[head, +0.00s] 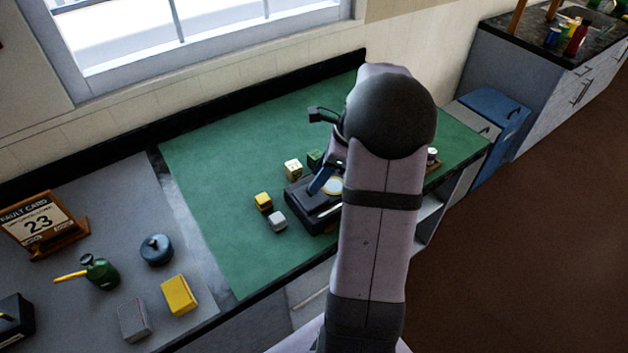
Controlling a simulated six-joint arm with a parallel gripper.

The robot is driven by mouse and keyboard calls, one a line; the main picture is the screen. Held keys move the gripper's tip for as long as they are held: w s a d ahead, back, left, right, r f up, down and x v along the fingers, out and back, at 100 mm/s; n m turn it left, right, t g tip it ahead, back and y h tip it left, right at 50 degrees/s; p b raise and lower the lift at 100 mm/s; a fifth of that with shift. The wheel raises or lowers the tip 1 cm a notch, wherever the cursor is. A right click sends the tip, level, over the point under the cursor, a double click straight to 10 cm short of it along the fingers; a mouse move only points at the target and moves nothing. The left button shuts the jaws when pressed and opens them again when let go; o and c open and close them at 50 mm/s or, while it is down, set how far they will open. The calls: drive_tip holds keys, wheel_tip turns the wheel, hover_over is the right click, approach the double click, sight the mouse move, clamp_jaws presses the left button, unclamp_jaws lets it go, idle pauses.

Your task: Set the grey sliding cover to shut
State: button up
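A dark box-like frame (301,205) stands on the green mat, partly hidden behind my arm. A blue slanted part (322,180) and a pale round disc (333,186) show on its top. A thin light strip (329,209) lies along its near side; I cannot tell whether this is the grey sliding cover or how far the cover is slid. My gripper points down over the frame's far right part. Its fingers are mostly hidden by my own arm, so I cannot see whether they are open or touching anything.
Small yellow (263,202), grey (278,220), cream (293,169) and dark green (315,158) blocks stand close around the frame. A green mat (215,190) is clear to the left. A fault card stand (40,222), green can (101,272) and yellow block (179,295) are farther left.

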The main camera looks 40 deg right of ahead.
drive_tip(key=shift+p+x, duration=0.3)
drive_tip(key=shift+x, duration=1.4)
drive_tip(key=shift+c, duration=0.3)
clamp_jaws()
drive_tip(key=shift+d, duration=0.5)
drive_tip(key=d+p, duration=0.2)
drive_tip(key=d, duration=0.5)
drive_tip(key=shift+d+p, duration=0.1)
drive_tip(key=shift+p, duration=0.2)
drive_tip(key=shift+o, duration=0.3)
unclamp_jaws()
